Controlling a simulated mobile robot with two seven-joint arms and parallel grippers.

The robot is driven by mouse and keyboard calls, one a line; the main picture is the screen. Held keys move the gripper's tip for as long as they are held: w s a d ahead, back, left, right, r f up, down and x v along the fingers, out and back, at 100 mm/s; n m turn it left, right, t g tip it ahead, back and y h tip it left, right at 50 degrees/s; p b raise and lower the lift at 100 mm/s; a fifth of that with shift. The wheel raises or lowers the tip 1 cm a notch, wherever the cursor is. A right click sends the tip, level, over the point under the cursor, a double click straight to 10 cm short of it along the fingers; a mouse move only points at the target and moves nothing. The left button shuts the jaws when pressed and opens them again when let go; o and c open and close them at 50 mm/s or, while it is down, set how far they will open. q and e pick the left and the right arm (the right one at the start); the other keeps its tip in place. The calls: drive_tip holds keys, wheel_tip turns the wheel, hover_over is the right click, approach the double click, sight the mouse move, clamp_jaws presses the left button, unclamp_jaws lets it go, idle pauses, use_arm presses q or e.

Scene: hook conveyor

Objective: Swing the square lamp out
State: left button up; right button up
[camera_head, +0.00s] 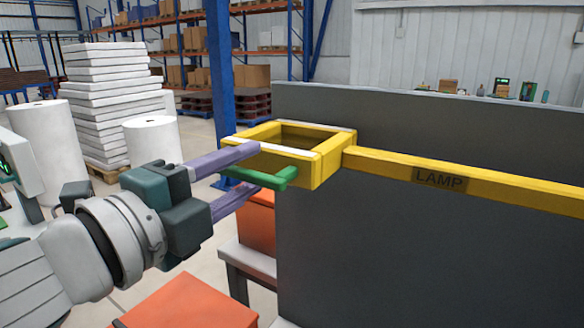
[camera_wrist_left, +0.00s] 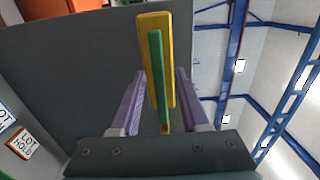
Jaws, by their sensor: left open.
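The square lamp is a yellow open square frame (camera_head: 327,163) on a yellow bar (camera_head: 480,183) marked LAMP, running along a dark grey panel. A green handle bar (camera_head: 275,178) sticks out from the frame's near left side; in the left wrist view the green bar (camera_wrist_left: 157,70) stands in front of the yellow frame (camera_wrist_left: 165,35). My left gripper (camera_head: 252,170) is open, with one purple finger above the green bar and one below. The wrist view shows the bar between the fingers with a gap on each side. My right gripper is not in view.
The tall grey panel (camera_head: 400,240) fills the right side. A blue post (camera_head: 221,65) rises behind the frame. Orange boxes (camera_head: 185,303) stand low in front and below the frame. White rolls (camera_head: 153,142) and stacked white sheets (camera_head: 110,95) are at the back left.

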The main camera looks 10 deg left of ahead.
use_arm(q)
clamp_jaws()
idle(1.4)
